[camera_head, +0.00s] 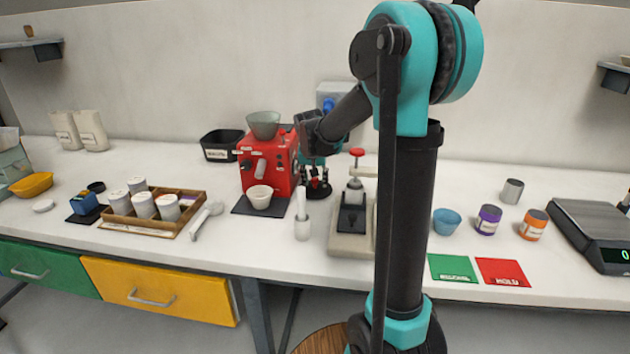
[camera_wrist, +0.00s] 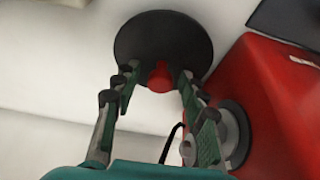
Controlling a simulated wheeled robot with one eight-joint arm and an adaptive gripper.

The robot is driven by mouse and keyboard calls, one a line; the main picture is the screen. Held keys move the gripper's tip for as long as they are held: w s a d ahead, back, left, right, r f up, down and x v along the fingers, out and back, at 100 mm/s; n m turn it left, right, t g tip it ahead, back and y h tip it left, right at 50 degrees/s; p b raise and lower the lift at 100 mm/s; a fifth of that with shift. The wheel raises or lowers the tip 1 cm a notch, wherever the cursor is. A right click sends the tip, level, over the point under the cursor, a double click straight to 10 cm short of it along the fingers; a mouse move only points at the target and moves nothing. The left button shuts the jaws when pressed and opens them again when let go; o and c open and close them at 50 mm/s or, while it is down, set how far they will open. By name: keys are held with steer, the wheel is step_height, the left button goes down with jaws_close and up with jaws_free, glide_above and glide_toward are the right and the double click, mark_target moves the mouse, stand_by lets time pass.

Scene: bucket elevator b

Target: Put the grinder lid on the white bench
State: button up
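The grinder lid is a dark round disc with a red knob. It shows in the wrist view (camera_wrist: 140,38) and, small and partly hidden, in the head view (camera_head: 319,192), right of the red grinder (camera_head: 257,170). It appears to lie flat on the white bench (camera_head: 270,238). My gripper (camera_wrist: 158,80) is over the lid, its fingers spread on both sides of the red knob, with gaps visible. In the head view my gripper (camera_head: 316,172) is beside the grinder's right side. The grinder carries a grey-green bowl on top.
A press-like device with a red knob (camera_head: 355,154) stands close right of my gripper. A white holder (camera_head: 302,228) is in front. A black bin (camera_head: 221,146) is left of the grinder. The red grinder body is close to my fingers.

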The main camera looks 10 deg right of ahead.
steer(key=v, duration=1.2)
steer(key=shift+r, duration=0.1)
